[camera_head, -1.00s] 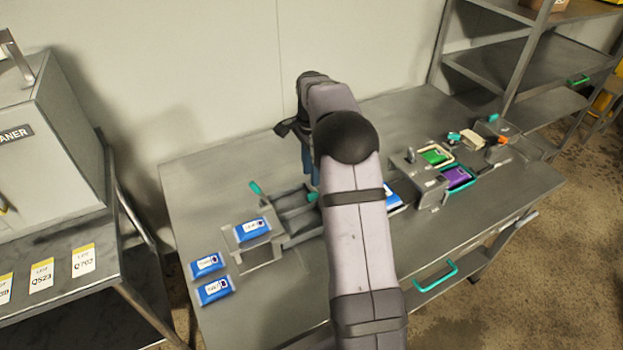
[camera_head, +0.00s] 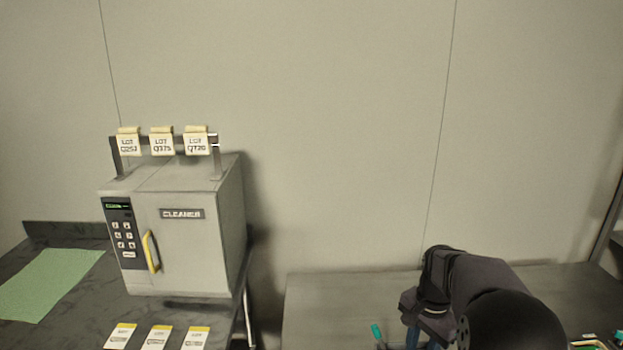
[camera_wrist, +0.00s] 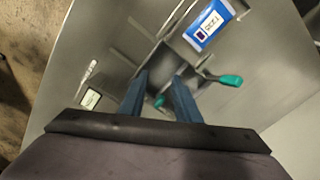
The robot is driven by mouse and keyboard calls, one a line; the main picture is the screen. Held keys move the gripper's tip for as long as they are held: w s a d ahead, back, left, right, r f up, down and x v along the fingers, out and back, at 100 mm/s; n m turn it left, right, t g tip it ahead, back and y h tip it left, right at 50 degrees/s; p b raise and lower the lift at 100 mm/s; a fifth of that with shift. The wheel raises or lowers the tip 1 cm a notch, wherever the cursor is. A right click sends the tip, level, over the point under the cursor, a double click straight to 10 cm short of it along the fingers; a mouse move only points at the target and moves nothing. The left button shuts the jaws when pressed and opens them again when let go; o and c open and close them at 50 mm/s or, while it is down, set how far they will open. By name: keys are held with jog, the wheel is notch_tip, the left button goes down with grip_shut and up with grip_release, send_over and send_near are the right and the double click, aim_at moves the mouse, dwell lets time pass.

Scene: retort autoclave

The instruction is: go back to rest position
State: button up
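My gripper (camera_wrist: 160,98) points down over the steel table in the wrist view. Its two blue fingers stand apart with nothing held between them. A metal fixture (camera_wrist: 150,50) with teal-ended handles (camera_wrist: 229,80) lies below the fingers. A blue labelled pouch (camera_wrist: 207,26) is beyond the fingertips, at the top right. In the head view my gripper (camera_head: 423,338) shows only at the bottom edge, partly cut off, above the table.
A grey cleaner cabinet (camera_head: 190,235) with a yellow handle stands on a dark bench at left. Lot tags (camera_head: 160,143) hang from its rail, and lot cards (camera_head: 157,337) lie in front. A green mat (camera_head: 45,285) lies farther left. The back wall is bare.

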jog(key=s+a+f+n, duration=0.1)
jog(key=s+a+n, duration=0.3)
jog(key=s, duration=0.6)
jog(key=s+a+f+n, duration=0.2)
jog(key=s+a+n, duration=0.3)
jog(key=s, duration=0.6)
jog(key=n, duration=0.2)
jog(key=shift+a+f+n, duration=0.15)
jog(key=shift+a+n, duration=0.15)
jog(key=shift+n, duration=0.1)
